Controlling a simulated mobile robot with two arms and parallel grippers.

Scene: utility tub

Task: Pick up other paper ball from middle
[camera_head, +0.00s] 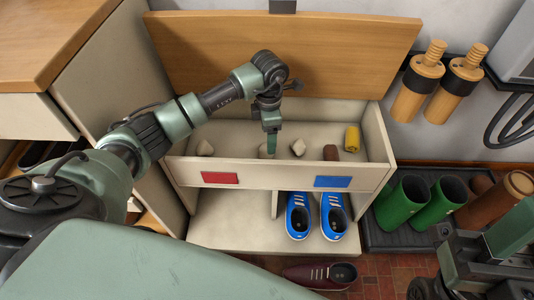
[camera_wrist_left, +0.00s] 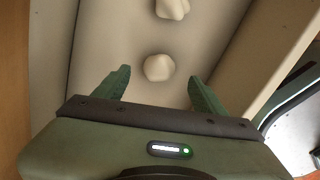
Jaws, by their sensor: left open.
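Three pale crumpled paper balls lie in the open bench compartment (camera_head: 230,174). One is the left ball (camera_head: 205,148), one is the middle ball (camera_head: 263,151) and one is the right ball (camera_head: 298,147). My left gripper (camera_head: 271,145) points down into the compartment at the middle ball and partly hides it. In the left wrist view my left gripper (camera_wrist_left: 163,90) is open, with a near paper ball (camera_wrist_left: 158,67) just beyond and between its fingertips, not gripped. A farther ball (camera_wrist_left: 172,8) shows at the top edge. Part of my right arm shows at lower right, without a clear gripper.
A brown item (camera_head: 330,152) and a yellow roll (camera_head: 352,139) lie at the compartment's right end. The wooden lid (camera_head: 330,60) stands open behind. The front wall bears a red label (camera_head: 220,178) and a blue label (camera_head: 332,182). Blue shoes (camera_head: 299,216) stand below; green boots (camera_head: 403,200) stand right.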

